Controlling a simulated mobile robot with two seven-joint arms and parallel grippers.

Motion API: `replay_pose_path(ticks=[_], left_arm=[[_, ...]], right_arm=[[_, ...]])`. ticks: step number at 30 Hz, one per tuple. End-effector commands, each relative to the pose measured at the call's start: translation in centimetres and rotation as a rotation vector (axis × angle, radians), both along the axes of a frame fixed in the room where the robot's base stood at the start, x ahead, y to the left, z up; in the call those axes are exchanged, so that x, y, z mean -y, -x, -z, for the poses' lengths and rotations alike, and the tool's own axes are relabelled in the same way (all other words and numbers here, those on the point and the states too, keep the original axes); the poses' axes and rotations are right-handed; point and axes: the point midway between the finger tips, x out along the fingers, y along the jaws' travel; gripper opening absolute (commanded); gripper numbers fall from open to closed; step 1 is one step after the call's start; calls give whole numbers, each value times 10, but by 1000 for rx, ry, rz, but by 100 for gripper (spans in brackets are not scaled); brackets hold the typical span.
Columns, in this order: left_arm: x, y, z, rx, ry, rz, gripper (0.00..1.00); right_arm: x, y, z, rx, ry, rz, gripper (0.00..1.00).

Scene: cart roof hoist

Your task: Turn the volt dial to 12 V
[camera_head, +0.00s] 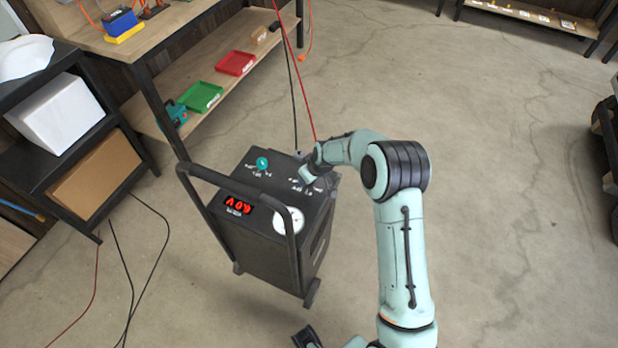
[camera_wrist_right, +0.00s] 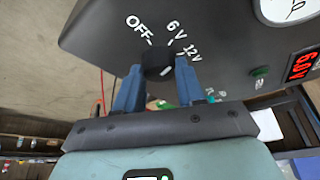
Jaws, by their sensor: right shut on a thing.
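The volt dial (camera_wrist_right: 156,60) is a black knob on the dark sloping panel of the charger, with printed marks OFF, 6 V and 12 V around it. My right gripper (camera_wrist_right: 159,72) is shut on the dial, one blue finger on each side. In the head view the right gripper (camera_head: 307,177) reaches the far right of the charger's top and hides the dial. The red display (camera_wrist_right: 303,65) reads 6.0 V in the right wrist view. I cannot clearly tell the dial's pointer direction.
The charger cart (camera_head: 268,245) stands on open concrete with a black handle at its near left. A teal knob (camera_head: 262,163) and a white round gauge (camera_head: 288,220) are on its top. A wooden workbench (camera_head: 170,35) stands behind left. Red and black cables rise behind the cart.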

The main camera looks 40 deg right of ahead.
Motion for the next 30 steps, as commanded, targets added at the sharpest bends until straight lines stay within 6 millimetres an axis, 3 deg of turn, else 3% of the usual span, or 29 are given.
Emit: replay_pose_path(ticks=[18, 30], left_arm=[[0, -14, -37, 16, 0, 0, 57], [0, -21, -52, 25, 0, 0, 57]], right_arm=[[-5, -4, -4, 4, 2, 548, 8], [-5, -4, -2, 4, -1, 739, 8]])
